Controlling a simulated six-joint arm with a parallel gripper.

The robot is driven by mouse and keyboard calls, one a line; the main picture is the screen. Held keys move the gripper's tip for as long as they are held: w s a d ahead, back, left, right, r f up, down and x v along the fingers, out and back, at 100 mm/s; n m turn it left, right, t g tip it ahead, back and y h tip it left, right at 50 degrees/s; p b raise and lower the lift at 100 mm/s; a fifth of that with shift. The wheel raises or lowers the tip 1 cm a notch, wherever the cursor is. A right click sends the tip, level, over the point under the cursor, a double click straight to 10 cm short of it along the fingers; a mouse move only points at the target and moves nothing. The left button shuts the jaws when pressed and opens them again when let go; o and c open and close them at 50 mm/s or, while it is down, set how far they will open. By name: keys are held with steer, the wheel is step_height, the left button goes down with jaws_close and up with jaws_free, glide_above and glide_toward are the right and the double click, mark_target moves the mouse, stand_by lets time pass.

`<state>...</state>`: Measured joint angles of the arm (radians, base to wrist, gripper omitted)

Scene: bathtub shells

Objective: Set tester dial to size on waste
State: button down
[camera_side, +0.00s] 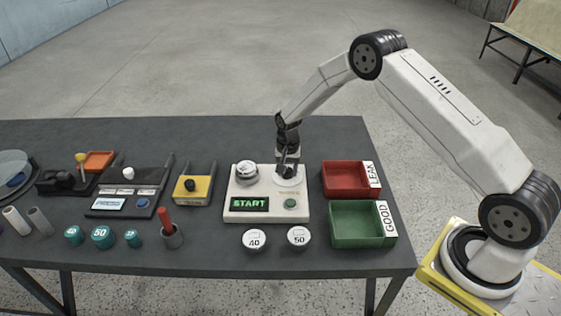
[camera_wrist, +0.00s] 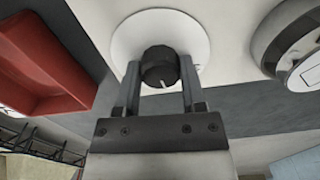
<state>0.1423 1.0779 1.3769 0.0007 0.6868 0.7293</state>
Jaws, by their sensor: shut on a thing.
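The tester (camera_side: 240,186) is a cream box with a green-lit display (camera_side: 249,203) reading START and a green button (camera_side: 290,203). Its dial is a black knob (camera_wrist: 159,67) with a white pointer line, on a round white plate (camera_wrist: 125,45). My gripper (camera_wrist: 158,75) is shut on the knob, one finger on each side. In the side view my gripper (camera_side: 287,168) comes down on the dial from above and hides most of it. The labels around the dial are too small to read. A silver-rimmed round piece (camera_side: 246,171) sits on the tester left of the dial.
A red LEAK bin (camera_side: 347,194) and a green GOOD bin (camera_side: 357,240) stand right of the tester. White caps marked 40 (camera_side: 254,239) and 50 (camera_side: 298,237) lie in front. A yellow block device (camera_side: 193,190) and teal caps (camera_side: 101,236) are to the left.

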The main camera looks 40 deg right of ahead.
mark_target(288, 170)
steer(key=n, duration=1)
steer(key=shift+n, duration=0.3)
stand_by(0.4)
steer(key=shift+c, duration=0.9)
jaws_free()
steer(key=shift+r, duration=0.1)
steer(key=shift+r, duration=3.85)
steer(key=shift+r, duration=0.1)
